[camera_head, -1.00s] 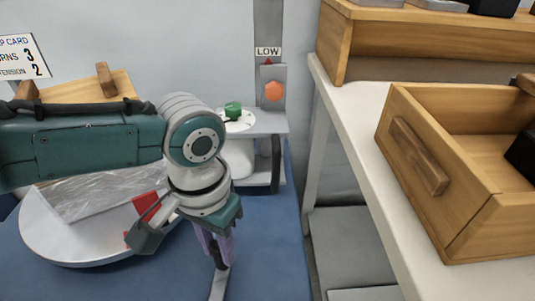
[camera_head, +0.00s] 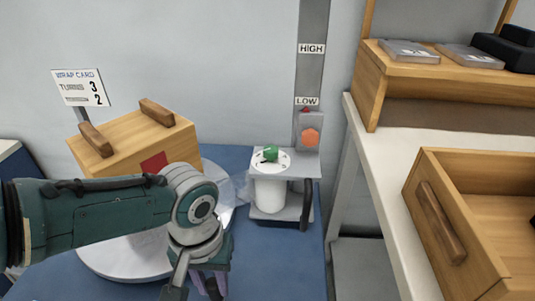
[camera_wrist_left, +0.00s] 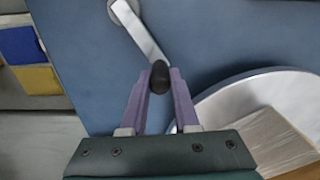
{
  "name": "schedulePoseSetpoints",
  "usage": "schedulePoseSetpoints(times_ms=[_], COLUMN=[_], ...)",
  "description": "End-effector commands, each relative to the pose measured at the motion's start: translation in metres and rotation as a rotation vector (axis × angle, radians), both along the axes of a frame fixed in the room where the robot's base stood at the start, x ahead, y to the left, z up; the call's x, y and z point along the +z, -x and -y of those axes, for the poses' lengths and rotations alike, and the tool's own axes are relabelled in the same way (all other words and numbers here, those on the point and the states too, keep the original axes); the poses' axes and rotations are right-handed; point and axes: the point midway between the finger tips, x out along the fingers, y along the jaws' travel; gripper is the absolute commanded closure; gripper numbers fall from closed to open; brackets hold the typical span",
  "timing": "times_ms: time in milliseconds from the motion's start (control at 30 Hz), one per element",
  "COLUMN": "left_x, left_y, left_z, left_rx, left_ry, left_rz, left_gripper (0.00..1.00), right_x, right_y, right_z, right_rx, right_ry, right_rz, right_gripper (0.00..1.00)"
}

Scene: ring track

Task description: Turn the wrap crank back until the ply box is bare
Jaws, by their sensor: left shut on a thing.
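The ply box (camera_head: 125,143) with two wooden handles stands on the white turntable (camera_head: 115,265) in the head view. A red patch (camera_head: 153,162) shows on its side. Clear film (camera_head: 238,188) stretches between the box side and the white roll (camera_head: 270,190). In the left wrist view, pale film-like sheet (camera_wrist_left: 272,142) covers the box's side; my arm hides much of it in the head view. My left gripper (camera_wrist_left: 160,85) is shut on the black crank knob (camera_wrist_left: 160,72), at the end of the pale crank arm (camera_wrist_left: 140,35). My right gripper is out of view.
The roll stand has a green knob (camera_head: 270,153), an orange button (camera_head: 310,136) and LOW and HIGH labels. A white table (camera_head: 395,180) with a wooden drawer (camera_head: 440,220) is at the right.

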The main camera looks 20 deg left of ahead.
Motion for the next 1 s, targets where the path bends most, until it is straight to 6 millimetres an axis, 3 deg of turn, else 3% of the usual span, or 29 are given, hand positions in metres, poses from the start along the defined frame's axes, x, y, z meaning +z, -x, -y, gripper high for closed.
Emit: schedulePoseSetpoints(times_ms=[533, 567, 600, 800, 1000], left_x=[-0.0010, -0.0010, -0.0010, -0.0005, -0.0002], left_y=[0.0003, 0.0002, 0.0003, 0.0004, 0.0005], left_z=[-0.0014, -0.0013, -0.0013, -0.0007, -0.0005], left_rx=[0.022, 0.022, 0.022, 0.021, 0.021], left_ry=[0.000, 0.001, 0.001, 0.001, 0.002], left_rz=[0.006, 0.007, 0.006, 0.005, 0.004], left_gripper=[1.00, 0.69, 0.64, 0.42, 0.41], right_x=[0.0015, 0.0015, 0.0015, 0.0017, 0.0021], right_y=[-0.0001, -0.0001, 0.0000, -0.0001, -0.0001], right_z=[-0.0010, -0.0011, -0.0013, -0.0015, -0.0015], right_rx=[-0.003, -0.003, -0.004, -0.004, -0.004], right_ry=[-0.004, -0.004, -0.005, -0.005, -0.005], right_rz=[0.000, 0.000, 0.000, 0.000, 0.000], right_gripper=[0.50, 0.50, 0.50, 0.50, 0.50])
